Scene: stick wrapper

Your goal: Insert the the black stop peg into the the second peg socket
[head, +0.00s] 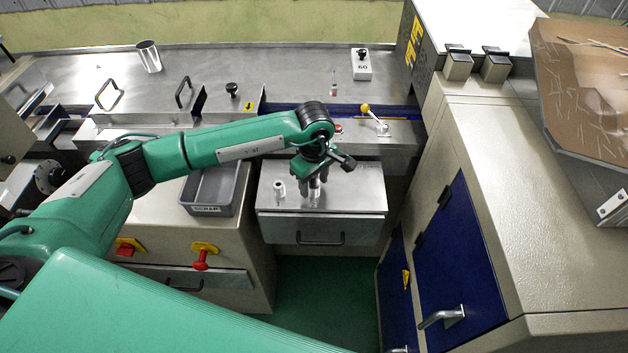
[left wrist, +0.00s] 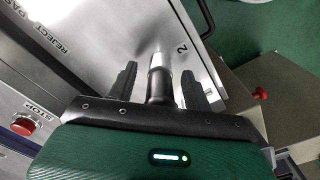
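The black stop peg (left wrist: 159,84) shows in the left wrist view between the fingers of my left gripper (left wrist: 158,76). A gap shows on each side of it, so the gripper is open around it. Its far end meets a bright silver socket (left wrist: 160,60) beside the printed 2. The peg looks lined up with this socket and seated in it, but the depth is hard to tell. In the head view my left gripper (head: 314,185) points down over the steel box top and hides most of the peg. My right gripper is not in view.
Another silver socket (head: 279,189) stands left of the gripper on the steel drawer box (head: 350,200). A grey bin (head: 210,190) is to its left. A lever with a yellow knob (head: 372,117) is behind. A blue-doored cabinet (head: 462,260) stands at right.

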